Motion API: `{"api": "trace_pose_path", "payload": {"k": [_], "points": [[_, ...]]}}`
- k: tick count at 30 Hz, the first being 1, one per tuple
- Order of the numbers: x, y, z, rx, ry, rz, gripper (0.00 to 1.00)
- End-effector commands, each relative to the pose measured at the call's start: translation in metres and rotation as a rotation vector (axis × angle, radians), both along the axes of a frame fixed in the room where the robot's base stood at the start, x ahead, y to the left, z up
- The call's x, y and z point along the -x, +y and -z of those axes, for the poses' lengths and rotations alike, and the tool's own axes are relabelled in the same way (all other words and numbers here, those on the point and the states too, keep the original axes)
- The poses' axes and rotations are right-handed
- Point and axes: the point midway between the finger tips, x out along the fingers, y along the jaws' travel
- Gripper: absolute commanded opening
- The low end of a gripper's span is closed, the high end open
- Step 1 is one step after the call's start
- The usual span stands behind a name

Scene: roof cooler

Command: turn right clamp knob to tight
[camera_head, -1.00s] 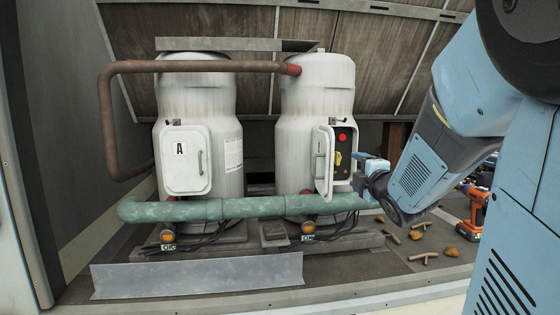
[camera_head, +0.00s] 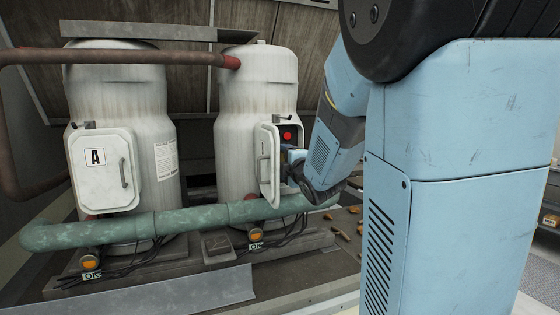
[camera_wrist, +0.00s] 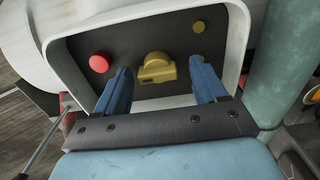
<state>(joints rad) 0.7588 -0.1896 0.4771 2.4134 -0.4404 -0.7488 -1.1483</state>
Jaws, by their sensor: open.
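A yellow rotary knob (camera_wrist: 158,69) sits in the middle of a dark panel inside an open white box (camera_wrist: 236,50); no tight mark on it is readable. My gripper (camera_wrist: 161,66) is open in the wrist view, one blue finger at each side of the knob, apparently not touching it.
The box's door (camera_head: 266,168) stands open left of my gripper. A green pipe (camera_head: 183,219) runs below the box. The left tank (camera_head: 112,85) has a shut door marked A (camera_head: 97,158). Orange round fittings (camera_head: 255,233) with OK tags (camera_head: 256,245) sit below the pipe.

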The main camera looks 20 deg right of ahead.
Motion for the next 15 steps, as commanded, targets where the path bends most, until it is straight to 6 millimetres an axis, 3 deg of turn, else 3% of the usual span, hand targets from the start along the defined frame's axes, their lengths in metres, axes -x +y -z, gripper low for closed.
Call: {"api": "trace_pose_path", "payload": {"k": [10, 15], "points": [[-0.0009, -0.0040, -0.0003, 0.000, -0.001, 0.007, 0.71], [-0.0008, -0.0044, -0.0003, 0.000, -0.001, 0.008, 0.56]]}}
